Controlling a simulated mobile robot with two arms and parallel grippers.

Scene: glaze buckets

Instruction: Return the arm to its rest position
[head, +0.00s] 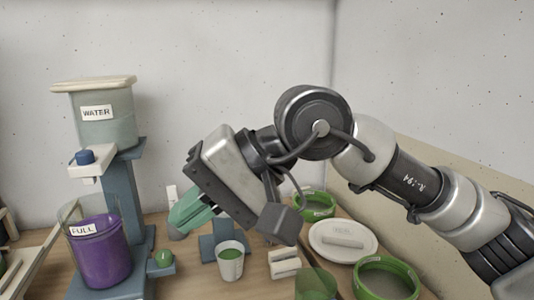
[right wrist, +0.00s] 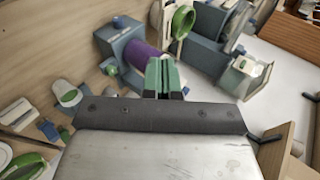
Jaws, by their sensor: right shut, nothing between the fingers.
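My right arm reaches in from the right in the head view. Its gripper (head: 188,210) has teal fingers and is tilted down to the left, above the table. The fingers are shut and empty; they also show closed together in the right wrist view (right wrist: 162,76). They are a little right of the clear bucket with purple glaze (head: 100,250), marked FULL, and apart from it. That purple bucket also shows in the right wrist view (right wrist: 139,58). My left gripper is not in view.
The water tank (head: 105,118) stands above the FULL bucket on a blue-grey stand (head: 125,195). A white cup of green glaze (head: 230,262), a white plate (head: 342,253) and green-rimmed buckets (head: 388,278) stand under and near my arm. Walls close off the back and right.

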